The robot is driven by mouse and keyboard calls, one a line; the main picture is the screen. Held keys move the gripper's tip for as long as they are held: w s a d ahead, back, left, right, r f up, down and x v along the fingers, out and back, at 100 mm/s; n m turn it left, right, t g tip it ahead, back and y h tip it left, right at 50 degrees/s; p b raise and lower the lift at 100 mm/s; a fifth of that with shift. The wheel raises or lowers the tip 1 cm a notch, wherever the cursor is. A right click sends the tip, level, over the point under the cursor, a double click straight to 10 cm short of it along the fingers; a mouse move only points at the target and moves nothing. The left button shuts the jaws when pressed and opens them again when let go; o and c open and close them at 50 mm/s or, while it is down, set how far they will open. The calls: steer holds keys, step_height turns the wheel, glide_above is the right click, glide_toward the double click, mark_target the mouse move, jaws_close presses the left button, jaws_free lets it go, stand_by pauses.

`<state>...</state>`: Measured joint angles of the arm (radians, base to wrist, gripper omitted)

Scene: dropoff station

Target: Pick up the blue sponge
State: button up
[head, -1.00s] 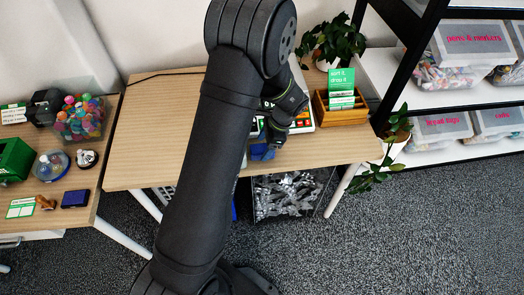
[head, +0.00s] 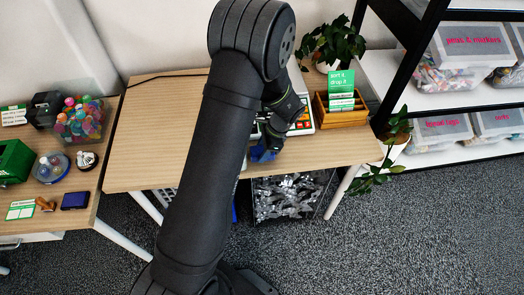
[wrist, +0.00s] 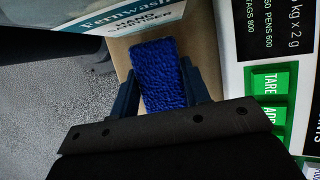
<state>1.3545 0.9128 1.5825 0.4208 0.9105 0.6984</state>
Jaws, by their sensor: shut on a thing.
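The blue sponge (wrist: 160,75) is between the two fingers of my gripper (wrist: 158,92) in the wrist view. The fingers are shut on its sides, near the table edge. In the head view my gripper (head: 264,150) is low over the front of the wooden table, behind my arm. Blue shows there, but the sponge and the blue fingers cannot be told apart. I cannot tell whether the sponge touches the table.
A scale with green keys (wrist: 270,90) is close on the right in the wrist view. A hand sanitizer container (wrist: 130,15) is just beyond the sponge. A wooden card box (head: 342,113) stands at the table's right. The table's left part (head: 150,130) is clear.

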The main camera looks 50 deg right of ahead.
steer(key=shift+s+d+r, duration=0.3)
steer(key=shift+d+r, duration=0.05)
steer(key=shift+r, duration=0.1)
step_height(320, 180, up, 6)
steer(key=s+d, duration=1.3)
steer(key=shift+s+d, duration=0.2)
steer(key=shift+s, duration=0.1)
